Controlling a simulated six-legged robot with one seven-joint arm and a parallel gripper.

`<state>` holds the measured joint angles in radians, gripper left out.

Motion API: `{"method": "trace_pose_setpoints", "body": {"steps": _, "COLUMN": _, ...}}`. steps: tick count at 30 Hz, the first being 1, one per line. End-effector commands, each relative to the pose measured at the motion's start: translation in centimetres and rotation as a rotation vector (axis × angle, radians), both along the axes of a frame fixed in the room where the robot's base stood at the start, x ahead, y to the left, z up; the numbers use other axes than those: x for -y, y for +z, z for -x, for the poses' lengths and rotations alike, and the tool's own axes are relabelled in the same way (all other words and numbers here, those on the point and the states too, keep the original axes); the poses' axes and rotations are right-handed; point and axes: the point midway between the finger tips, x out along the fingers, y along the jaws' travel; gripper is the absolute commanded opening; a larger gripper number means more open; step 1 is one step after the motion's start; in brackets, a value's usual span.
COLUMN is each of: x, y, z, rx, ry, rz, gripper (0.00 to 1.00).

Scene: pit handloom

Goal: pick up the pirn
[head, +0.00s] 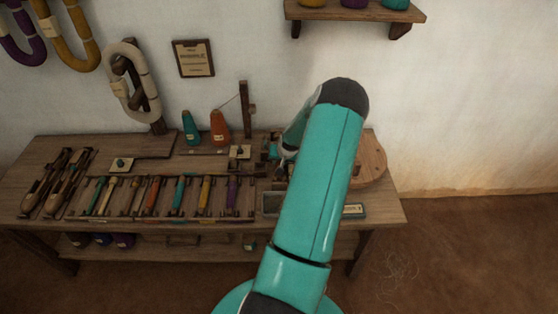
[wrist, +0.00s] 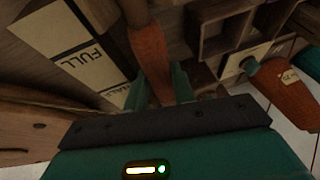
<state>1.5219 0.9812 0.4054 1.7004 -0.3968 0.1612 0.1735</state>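The pirn (wrist: 151,55), dark wood with a band of orange-brown yarn, runs down the middle of the wrist view and lies tilted between the teal fingers. My gripper (wrist: 160,90) is shut on it, a finger against each side with no gap that I can see. In the head view my gripper (head: 290,142) is over the right part of the table, mostly hidden by my own arm. The pirn cannot be made out there.
The wooden table (head: 155,146) carries a row of coloured pirns (head: 153,194), shuttles (head: 58,183) at left, and teal (head: 190,127) and orange (head: 220,128) cones behind. A card reading FULL (wrist: 72,48) and an open box (wrist: 222,25) flank the held pirn.

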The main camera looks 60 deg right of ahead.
Motion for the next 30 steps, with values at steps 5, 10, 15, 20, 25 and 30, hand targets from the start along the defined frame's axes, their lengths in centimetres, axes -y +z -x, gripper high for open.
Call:
{"method": "trace_pose_setpoints", "body": {"steps": 5, "x": 0.0, "y": 0.0, "z": 0.1, "rx": -0.001, "ry": 0.0, "rz": -0.001, "gripper": 0.02}}
{"method": "trace_pose_setpoints", "body": {"steps": 10, "x": 0.0, "y": 0.0, "z": 0.1, "rx": -0.001, "ry": 0.0, "rz": -0.001, "gripper": 0.02}}
{"method": "trace_pose_setpoints", "body": {"steps": 15, "x": 0.0, "y": 0.4, "z": 0.1, "rx": -0.001, "ry": 0.001, "rz": 0.001, "gripper": 0.02}}
{"method": "trace_pose_setpoints", "body": {"steps": 20, "x": 0.1, "y": 1.8, "z": 0.1, "rx": -0.001, "ry": -0.001, "rz": 0.002, "gripper": 0.02}}
{"method": "trace_pose_setpoints", "body": {"steps": 25, "x": -0.5, "y": 4.5, "z": 0.4, "rx": -0.001, "ry": -0.001, "rz": 0.002, "gripper": 0.02}}
{"method": "trace_pose_setpoints", "body": {"steps": 30, "x": -2.9, "y": 7.8, "z": 1.6, "rx": -0.001, "ry": 0.0, "rz": 0.003, "gripper": 0.02}}
